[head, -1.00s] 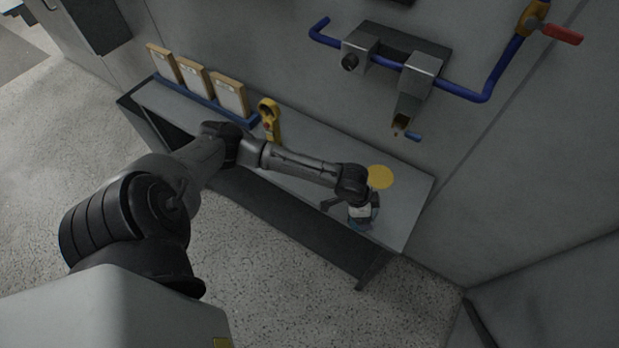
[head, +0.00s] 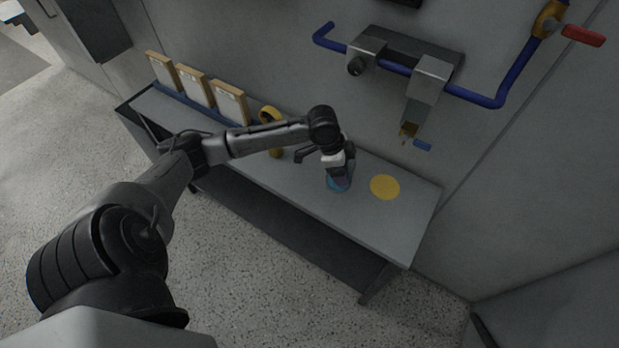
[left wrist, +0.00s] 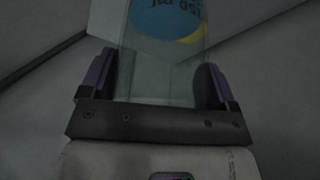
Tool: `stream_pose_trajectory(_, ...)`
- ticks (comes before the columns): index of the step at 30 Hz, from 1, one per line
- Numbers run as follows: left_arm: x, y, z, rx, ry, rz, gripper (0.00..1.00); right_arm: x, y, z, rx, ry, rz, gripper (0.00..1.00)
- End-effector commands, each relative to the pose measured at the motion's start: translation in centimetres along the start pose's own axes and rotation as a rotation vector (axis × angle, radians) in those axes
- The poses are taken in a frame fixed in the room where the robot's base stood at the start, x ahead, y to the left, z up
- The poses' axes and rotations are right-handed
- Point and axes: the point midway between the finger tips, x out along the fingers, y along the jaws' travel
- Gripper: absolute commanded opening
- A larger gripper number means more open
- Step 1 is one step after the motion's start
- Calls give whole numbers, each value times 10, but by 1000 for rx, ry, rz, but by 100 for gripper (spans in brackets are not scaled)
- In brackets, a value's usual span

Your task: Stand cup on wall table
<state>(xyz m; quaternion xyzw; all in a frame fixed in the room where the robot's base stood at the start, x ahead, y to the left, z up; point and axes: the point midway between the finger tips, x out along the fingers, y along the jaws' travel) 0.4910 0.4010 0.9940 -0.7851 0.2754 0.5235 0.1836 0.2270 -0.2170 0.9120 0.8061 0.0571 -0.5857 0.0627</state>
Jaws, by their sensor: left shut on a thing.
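The cup (left wrist: 160,70) is clear with a blue printed patch. It fills the middle of the left wrist view between the purple-padded fingers. My left gripper is shut on the cup. The cup is left of a yellow disc (head: 385,187) on the table top. I cannot tell whether the cup touches the table. My right gripper is in neither view.
Several framed boards (head: 195,86) stand in a blue rack at the table's left. A yellow holder (head: 270,117) stands behind my arm. A grey dispenser (head: 425,85) and blue pipe (head: 480,97) are on the wall.

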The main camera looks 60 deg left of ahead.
Motion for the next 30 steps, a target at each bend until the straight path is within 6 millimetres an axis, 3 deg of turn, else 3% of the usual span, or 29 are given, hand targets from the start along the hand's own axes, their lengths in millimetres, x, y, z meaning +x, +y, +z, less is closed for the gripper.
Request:
stream_pose_trajectory(15, 23, -52, 92, 13, -3, 6, 59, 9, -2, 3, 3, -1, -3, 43)
stream_pose_trajectory(21, 27, -62, 110, 14, -1, 6, 59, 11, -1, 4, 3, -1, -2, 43)
stream_pose_trajectory(30, 38, -64, 118, 15, 0, 7, 59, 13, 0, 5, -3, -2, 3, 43)
